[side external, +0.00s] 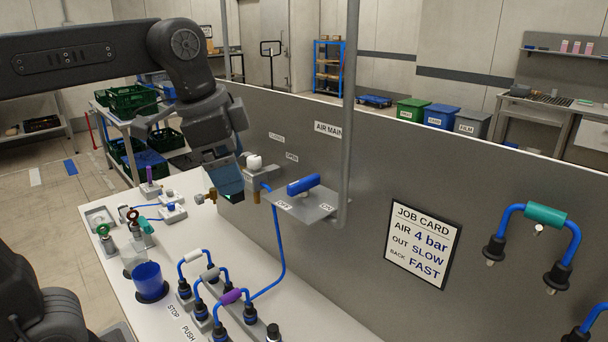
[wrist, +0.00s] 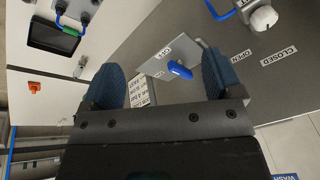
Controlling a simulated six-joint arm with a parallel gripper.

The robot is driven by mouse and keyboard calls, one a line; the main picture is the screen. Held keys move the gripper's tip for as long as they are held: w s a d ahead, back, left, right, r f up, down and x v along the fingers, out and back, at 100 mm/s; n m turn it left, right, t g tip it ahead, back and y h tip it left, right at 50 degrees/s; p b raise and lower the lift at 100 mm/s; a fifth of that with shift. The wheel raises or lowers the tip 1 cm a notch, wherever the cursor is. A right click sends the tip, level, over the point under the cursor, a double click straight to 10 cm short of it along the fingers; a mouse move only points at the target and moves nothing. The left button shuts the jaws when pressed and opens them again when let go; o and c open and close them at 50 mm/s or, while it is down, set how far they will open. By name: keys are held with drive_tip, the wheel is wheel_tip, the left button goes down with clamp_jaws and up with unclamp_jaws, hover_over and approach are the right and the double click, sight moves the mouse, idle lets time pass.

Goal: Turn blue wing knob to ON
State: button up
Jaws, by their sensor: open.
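The blue wing knob (side external: 303,184) sits on a grey plate (side external: 306,207) fixed to the panel, below the AIR MAIN label. The plate carries an OFF label (side external: 284,205) and an ON label (side external: 327,208) at its front edge. The wing lies slantwise, its left end towards the OFF side; I cannot tell its exact setting. My gripper (side external: 231,188) is open and empty, left of the knob and apart from it. In the wrist view the knob (wrist: 180,70) shows ahead, between the spread fingers of my gripper (wrist: 162,76) and closer to the right one.
A white valve knob (side external: 254,161) with a brass fitting is close by my gripper. A vertical grey pipe (side external: 350,110) stands just right of the plate. Blue hoses with coloured handles (side external: 230,297) and a blue cup (side external: 149,281) occupy the white bench below.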

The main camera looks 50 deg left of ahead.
sight(304, 179)
drive_tip(key=w+d+r+m+g, duration=0.3)
drive_tip(key=w+r+m, duration=0.6)
drive_tip(key=w+m, duration=0.25)
drive_tip(key=f, duration=1.4)
drive_tip(key=shift+w+d, duration=0.15)
drive_tip(key=shift+d, duration=0.05)
drive_tip(key=shift+c, duration=0.5)
drive_tip(key=c, duration=0.5)
drive_tip(key=shift+n, duration=0.25)
drive_tip(key=shift+c, duration=0.2)
